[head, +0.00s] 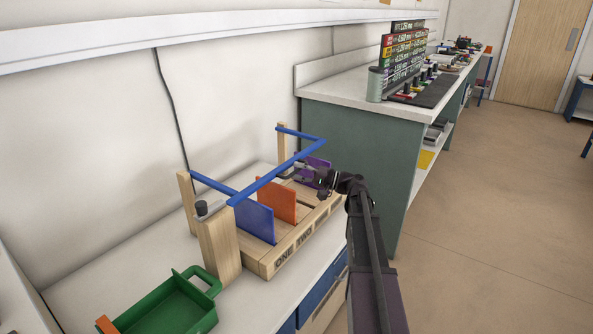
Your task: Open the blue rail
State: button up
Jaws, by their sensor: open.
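The blue rail (262,186) is a bent bar with a long front stretch and two arms reaching back toward wooden posts (187,200). It lies above a wooden rack marked "ONE TWO" (256,262), which holds a blue panel (252,218), an orange panel (277,201) and a purple panel (311,168) upright. My gripper (293,173) is at the rack's far right part, close to the rail and the purple panel. Its jaws are open and small in the view. I cannot tell whether it touches the rail.
A green tray (165,305) with an orange part lies in front on the white bench. A green-sided counter (362,150) rises behind the rack. The floor at right is clear.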

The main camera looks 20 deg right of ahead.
jog(key=shift+w+a, duration=0.15)
jog(key=shift+a, duration=0.1)
grip_shut()
jog(key=shift+r, duration=0.15)
